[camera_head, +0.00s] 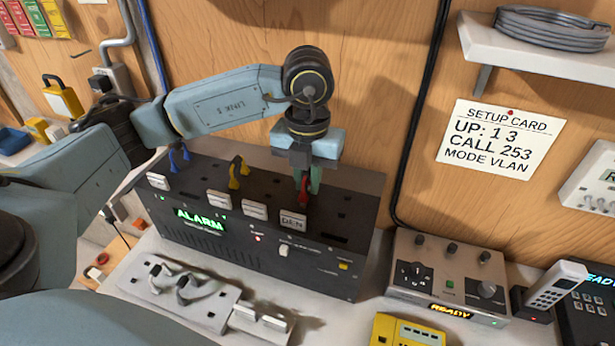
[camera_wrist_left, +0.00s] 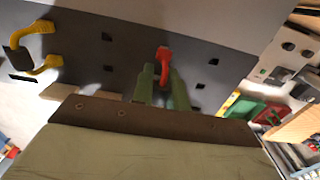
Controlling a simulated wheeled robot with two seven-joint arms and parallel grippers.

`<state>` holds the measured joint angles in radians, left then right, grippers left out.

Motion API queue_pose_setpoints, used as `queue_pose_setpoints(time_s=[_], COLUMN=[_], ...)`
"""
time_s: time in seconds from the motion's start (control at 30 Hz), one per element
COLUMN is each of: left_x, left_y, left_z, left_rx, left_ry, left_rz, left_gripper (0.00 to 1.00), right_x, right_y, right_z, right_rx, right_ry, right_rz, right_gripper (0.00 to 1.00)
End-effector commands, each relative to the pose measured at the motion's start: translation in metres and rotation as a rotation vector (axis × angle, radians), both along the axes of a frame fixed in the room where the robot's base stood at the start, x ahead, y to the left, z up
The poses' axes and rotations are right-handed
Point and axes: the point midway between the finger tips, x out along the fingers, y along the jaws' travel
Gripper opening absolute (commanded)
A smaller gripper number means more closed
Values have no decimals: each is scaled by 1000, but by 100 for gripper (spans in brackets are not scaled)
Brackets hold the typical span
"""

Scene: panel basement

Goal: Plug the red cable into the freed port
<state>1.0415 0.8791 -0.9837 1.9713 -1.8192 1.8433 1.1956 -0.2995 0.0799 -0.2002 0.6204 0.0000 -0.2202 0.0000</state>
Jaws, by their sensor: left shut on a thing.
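The red cable (camera_head: 304,192) shows as a short red plug at the dark patch panel (camera_head: 352,212), just above the tag reading DEN (camera_head: 292,221). My left gripper (camera_head: 309,182) points down over the panel with its green fingers closed on the red plug. In the left wrist view the red plug (camera_wrist_left: 163,54) sits between the green fingertips (camera_wrist_left: 163,76), close against the panel face. Whether its tip is inside a port is hidden. Several empty square ports, one of them here (camera_wrist_left: 214,62), surround it. My right gripper is not in view.
A yellow cable (camera_head: 237,170) and a blue cable (camera_head: 179,155) are in the panel to the left. The panel display reads ALARM (camera_head: 199,219). A grey strip with loose grey cable (camera_head: 180,288) lies in front. A READY box (camera_head: 448,270) stands right.

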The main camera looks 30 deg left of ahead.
Motion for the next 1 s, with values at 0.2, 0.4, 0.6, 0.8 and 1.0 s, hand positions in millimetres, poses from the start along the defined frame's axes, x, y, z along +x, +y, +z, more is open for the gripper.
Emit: queue_pose_setpoints(time_s=[0.2,0.4,0.6,0.8,1.0], left_x=[0,0,0,0,0], left_y=[0,0,0,0,0], left_z=[0,0,-2,-4,-4], left_rx=[0,0,0,0,0], left_ry=[0,0,-1,0,0], left_rz=[0,0,0,0,0], left_gripper=[0,0,0,0,0], right_x=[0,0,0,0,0], right_y=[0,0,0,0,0], right_z=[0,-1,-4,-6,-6], right_rx=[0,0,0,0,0], right_ry=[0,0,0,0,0], right_rz=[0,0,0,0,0], right_gripper=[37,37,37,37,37])
